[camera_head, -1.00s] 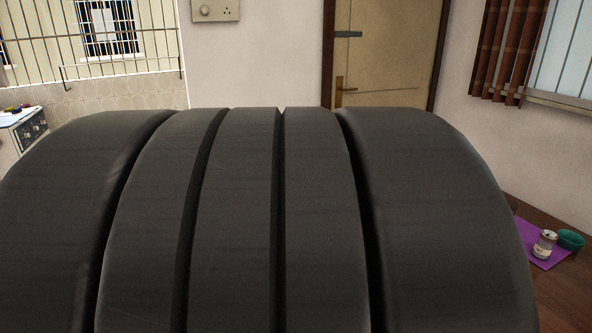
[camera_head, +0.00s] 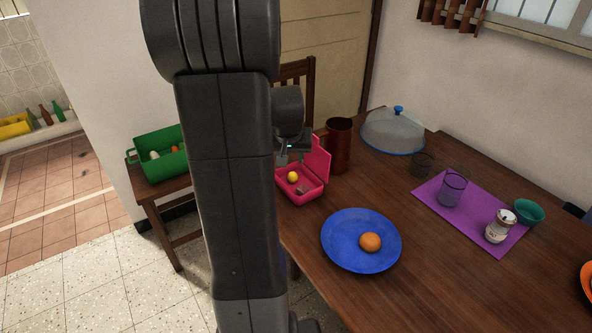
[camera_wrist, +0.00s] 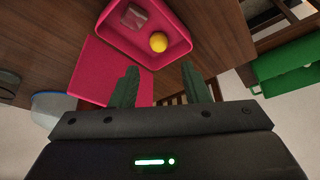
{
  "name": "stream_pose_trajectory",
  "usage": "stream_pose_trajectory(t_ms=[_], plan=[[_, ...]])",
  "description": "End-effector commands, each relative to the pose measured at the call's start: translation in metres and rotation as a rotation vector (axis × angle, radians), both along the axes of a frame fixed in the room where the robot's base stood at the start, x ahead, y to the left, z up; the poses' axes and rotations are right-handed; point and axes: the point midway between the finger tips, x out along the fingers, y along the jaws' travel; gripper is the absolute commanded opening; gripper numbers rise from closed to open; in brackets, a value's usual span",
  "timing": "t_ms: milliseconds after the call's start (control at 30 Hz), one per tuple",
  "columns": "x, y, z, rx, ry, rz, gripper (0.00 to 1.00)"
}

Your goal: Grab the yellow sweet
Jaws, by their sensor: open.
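The yellow sweet (camera_head: 293,177) is a small round ball in an open pink box (camera_head: 287,196) at the table's left edge in the head view. In the wrist view the yellow sweet (camera_wrist: 158,42) lies in one corner of the pink box (camera_wrist: 185,53), near a brownish, clear-looking piece (camera_wrist: 135,17). The box's lid is raised. My gripper (camera_wrist: 158,72) is open and empty, its two dark green fingers apart and pointing towards the box. In the head view my arm hides part of the gripper, which is close behind the box.
A blue plate (camera_head: 340,257) with an orange (camera_head: 370,242) stands nearby. A dark red tumbler (camera_head: 338,148) stands close behind the lid, with a glass dome (camera_head: 393,131) beyond. A green box (camera_head: 146,173) sits on a low wooden stand at left. A purple mat (camera_head: 480,228) holds several items.

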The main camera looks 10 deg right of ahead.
Motion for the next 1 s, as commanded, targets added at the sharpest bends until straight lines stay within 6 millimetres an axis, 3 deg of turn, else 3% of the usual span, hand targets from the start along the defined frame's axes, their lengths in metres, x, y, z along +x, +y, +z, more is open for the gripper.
stream_pose_trajectory(t_ms=[300,667,1000], plan=[[0.020,-0.006,-0.053,0.001,0.005,0.000,0.42],[0.031,-0.010,-0.075,0.001,0.002,0.000,0.42],[0.049,-0.018,-0.110,0.001,0.003,0.000,0.42]])
